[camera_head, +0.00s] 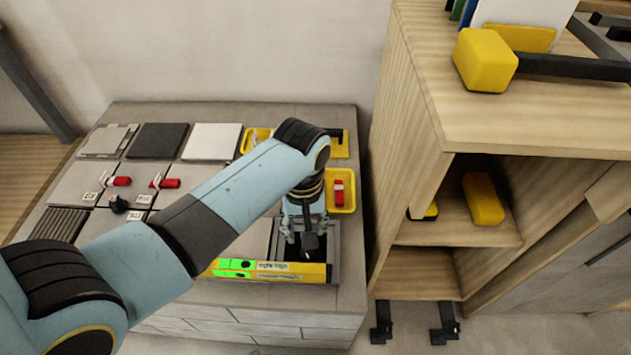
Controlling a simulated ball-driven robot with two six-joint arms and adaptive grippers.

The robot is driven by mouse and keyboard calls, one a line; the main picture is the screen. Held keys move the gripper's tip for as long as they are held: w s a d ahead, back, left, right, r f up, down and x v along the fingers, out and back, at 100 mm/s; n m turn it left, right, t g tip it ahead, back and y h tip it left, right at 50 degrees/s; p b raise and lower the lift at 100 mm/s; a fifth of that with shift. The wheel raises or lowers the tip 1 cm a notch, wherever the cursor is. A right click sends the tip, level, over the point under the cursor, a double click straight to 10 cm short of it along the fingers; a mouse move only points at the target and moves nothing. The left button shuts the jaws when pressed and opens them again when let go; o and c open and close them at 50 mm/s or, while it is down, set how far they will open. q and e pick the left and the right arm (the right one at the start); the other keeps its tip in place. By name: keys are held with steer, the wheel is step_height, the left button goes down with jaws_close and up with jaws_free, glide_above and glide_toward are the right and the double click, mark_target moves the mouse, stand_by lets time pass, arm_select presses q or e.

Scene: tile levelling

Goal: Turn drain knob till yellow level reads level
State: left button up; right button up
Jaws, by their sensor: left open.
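The yellow level (312,272) lies along the front edge of the grey tiled block, partly behind my left arm at its left end. Its bright green window panels show, but the bubble is too small to read surely. My left gripper (307,232) is open and points down over a dark recessed frame (334,251) just behind the level. A black knob-like piece (310,246) shows at its fingertips; I cannot tell whether they touch it. My right gripper is not in view.
Tiles (211,141), red clips (118,181) and a small dark knob (118,204) sit on the block. Yellow trays (348,205) are at its right.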

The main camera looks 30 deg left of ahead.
arm_select(q)
steer(key=b, duration=0.2)
glide_above(306, 252)
step_height(306, 252, down, 5)
steer(key=shift+s+f, duration=0.1)
step_height(306, 252, down, 4)
steer(key=shift+f+b, duration=0.1)
steer(key=shift+b, duration=0.95)
steer(key=shift+f, duration=0.45)
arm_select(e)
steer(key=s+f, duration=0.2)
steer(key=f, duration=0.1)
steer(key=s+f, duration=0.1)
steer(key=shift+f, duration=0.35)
arm_select(q)
jaws_close()
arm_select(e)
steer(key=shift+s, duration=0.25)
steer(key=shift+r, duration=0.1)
